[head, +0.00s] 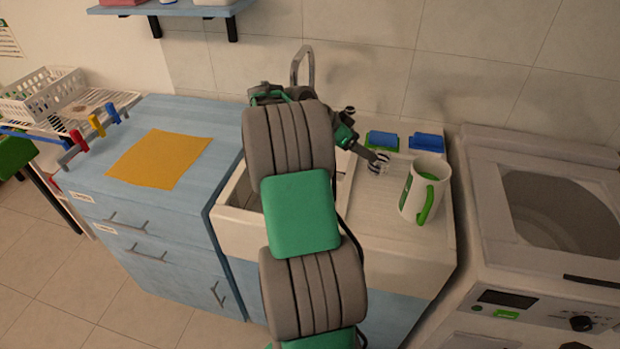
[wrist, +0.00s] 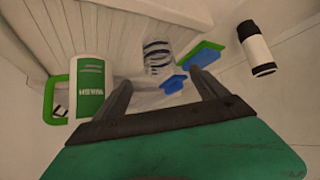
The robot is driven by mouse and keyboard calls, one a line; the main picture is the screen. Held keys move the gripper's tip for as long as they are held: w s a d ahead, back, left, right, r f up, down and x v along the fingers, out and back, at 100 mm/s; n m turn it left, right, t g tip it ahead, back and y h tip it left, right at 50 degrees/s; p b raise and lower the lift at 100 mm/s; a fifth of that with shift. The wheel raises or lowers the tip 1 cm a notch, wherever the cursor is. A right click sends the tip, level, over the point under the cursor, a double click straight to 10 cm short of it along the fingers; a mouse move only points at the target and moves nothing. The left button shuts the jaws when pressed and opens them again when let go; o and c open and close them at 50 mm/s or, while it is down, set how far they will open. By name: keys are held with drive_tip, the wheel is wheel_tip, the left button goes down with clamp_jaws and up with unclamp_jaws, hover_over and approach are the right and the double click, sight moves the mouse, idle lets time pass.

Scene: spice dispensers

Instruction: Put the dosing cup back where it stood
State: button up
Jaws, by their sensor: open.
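A small clear cup with dark stripes (head: 378,163), which looks like the dosing cup, stands on the ribbed drainboard right of the sink. In the wrist view the striped cup (wrist: 158,55) shows just beyond my fingertips, roughly centred between them. My gripper (wrist: 163,84) is open with both fingers apart, and nothing is clamped in it. In the head view my gripper (head: 372,157) is close beside the cup; I cannot tell whether a finger touches it. My arm hides much of the sink.
A white mug with a green handle (head: 425,185) stands right of the cup, also seen in the wrist view (wrist: 88,90). Blue-and-green sponges (head: 382,140) lie behind the cup. A washing machine (head: 540,230) stands at right.

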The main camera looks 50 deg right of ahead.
drive_tip(key=w+a+r+n+t+y, duration=0.1)
drive_tip(key=w+a+n+t, duration=0.3)
drive_tip(key=a, duration=0.5)
drive_tip(key=w+a+r+n+t+y, duration=0.1)
drive_tip(key=w+a+n, duration=0.45)
drive_tip(key=a, duration=0.35)
drive_tip(key=s+a+f+n+t+y, duration=0.1)
drive_tip(key=a+n, duration=0.3)
drive_tip(key=a, duration=0.6)
drive_tip(key=s+a+f+n+t+y, duration=0.1)
drive_tip(key=s+a+n+y, duration=0.2)
drive_tip(key=a, duration=0.8)
drive_tip(key=s+a+f+n+y, duration=0.1)
drive_tip(key=s+a+n+y, duration=0.1)
drive_tip(key=a+n, duration=0.5)
drive_tip(key=s+a, duration=0.1)
drive_tip(key=a, duration=0.3)
drive_tip(key=shift+s+t, duration=0.15)
drive_tip(key=shift+t, duration=0.25)
